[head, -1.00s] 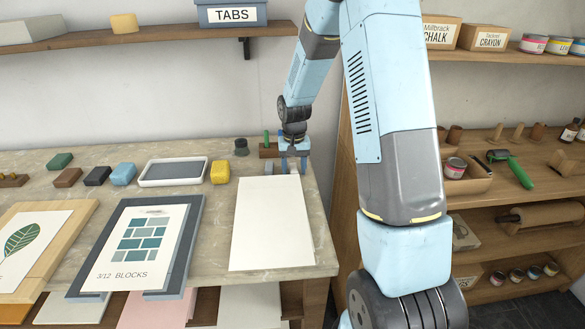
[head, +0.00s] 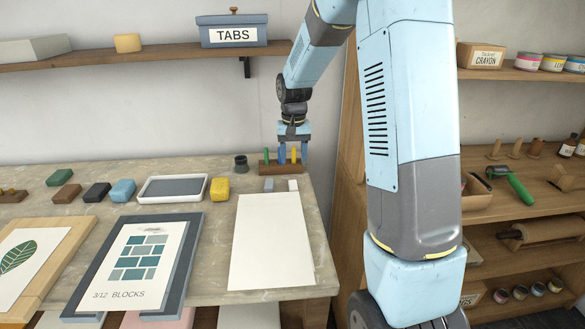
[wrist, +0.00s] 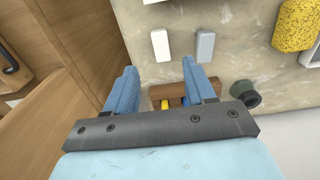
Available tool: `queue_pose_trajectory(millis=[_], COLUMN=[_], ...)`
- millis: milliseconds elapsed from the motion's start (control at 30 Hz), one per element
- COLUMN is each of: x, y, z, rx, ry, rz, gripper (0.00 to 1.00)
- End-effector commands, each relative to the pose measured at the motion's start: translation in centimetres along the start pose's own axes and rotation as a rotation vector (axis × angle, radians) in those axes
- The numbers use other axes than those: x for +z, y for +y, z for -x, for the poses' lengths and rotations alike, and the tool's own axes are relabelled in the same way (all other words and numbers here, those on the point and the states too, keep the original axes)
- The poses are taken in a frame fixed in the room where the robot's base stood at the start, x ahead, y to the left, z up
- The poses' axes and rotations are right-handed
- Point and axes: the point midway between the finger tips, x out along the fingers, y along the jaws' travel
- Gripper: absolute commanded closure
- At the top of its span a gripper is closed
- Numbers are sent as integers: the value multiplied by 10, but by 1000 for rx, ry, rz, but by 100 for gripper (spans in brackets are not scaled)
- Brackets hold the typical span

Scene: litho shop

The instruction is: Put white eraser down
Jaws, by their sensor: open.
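The white eraser (head: 293,185) stands at the top right corner of the blank white sheet, beside a grey eraser (head: 268,185). In the wrist view the white eraser (wrist: 160,45) and the grey eraser (wrist: 205,45) lie a little apart on the worktop, beyond my fingertips. My gripper (head: 293,154) is open and empty, above the wooden rack with coloured pegs (head: 281,168). In the wrist view its blue fingers (wrist: 163,70) are spread and do not touch the white eraser. The rack (wrist: 172,91) is partly hidden below them.
The white sheet (head: 270,240) lies clear in front. A wooden shelf unit (head: 489,148) stands on the right.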

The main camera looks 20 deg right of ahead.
Motion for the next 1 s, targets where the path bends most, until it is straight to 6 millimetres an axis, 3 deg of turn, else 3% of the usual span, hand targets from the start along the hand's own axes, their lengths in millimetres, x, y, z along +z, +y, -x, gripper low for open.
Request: queue_pose_trajectory(millis=[200, 367, 700, 1000], x=[3, 22, 96, 169], y=[0, 4, 18, 34], z=[16, 44, 117, 159], rx=[0, -1, -7, -17], ry=[7, 44, 167, 275], rz=[3, 18, 66, 106], gripper=[46, 46, 46, 46])
